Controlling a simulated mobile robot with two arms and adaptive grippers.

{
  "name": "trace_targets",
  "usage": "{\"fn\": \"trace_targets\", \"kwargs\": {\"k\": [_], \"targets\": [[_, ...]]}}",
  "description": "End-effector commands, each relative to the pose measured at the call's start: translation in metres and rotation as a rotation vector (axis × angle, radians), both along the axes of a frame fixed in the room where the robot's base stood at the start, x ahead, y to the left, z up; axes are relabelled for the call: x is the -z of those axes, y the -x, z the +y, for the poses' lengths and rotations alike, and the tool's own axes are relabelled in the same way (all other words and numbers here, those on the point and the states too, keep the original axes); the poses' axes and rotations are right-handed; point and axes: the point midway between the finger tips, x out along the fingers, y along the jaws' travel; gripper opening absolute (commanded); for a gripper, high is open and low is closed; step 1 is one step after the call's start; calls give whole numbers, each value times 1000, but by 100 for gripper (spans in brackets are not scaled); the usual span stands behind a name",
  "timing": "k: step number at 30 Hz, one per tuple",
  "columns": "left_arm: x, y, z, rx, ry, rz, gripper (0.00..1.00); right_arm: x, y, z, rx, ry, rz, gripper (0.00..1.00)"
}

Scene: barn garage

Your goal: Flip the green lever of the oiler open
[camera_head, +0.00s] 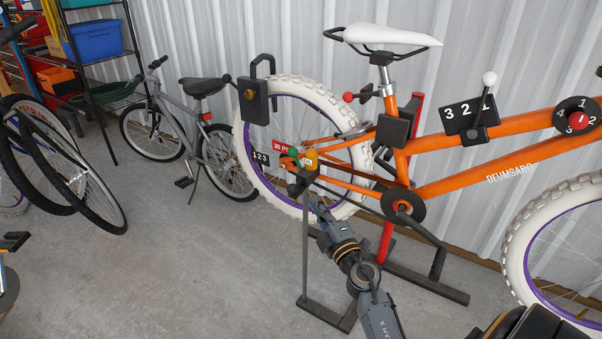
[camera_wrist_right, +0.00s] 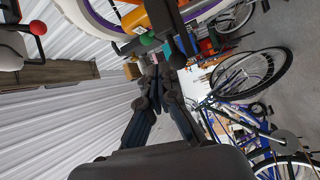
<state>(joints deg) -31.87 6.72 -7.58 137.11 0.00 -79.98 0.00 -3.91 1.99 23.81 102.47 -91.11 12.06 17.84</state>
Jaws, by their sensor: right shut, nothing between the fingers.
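The oiler (camera_head: 311,158) is a small orange-yellow bottle on a dark stand beside the rear wheel of the orange bike. Its green lever (camera_head: 292,154) shows at the bottle's left. In the right wrist view the orange oiler body (camera_wrist_right: 135,19) is at the top, with the green lever (camera_wrist_right: 148,40) just below it. My right gripper (camera_head: 315,199) is below the oiler in the head view. In the wrist view my right gripper (camera_wrist_right: 154,82) is shut and empty, with its fingertips close to the lever. I cannot tell whether they touch. My left gripper is not in view.
The orange bike's rear wheel (camera_head: 244,133) is right behind the oiler. The thin metal stand (camera_head: 305,250) rises from the floor close to my right arm. A grey bike (camera_head: 180,125) and a shelf with a blue bin (camera_head: 93,40) stand at left.

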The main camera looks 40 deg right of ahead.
Motion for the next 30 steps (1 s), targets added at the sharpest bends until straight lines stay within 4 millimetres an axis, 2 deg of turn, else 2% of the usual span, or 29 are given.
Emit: {"fn": "trace_targets", "kwargs": {"k": [6, 19, 25, 30], "targets": [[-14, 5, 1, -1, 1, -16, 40, -18, 4, -7, 17, 76, -31, 0], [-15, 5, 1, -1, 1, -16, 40, -20, -1, -8, 18, 78, -31, 0], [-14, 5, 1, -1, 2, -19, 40, -27, -31, -14, 18, 76, -34, 0], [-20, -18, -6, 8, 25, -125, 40, -33, -68, -21, 19, 77, -33, 0]]}}
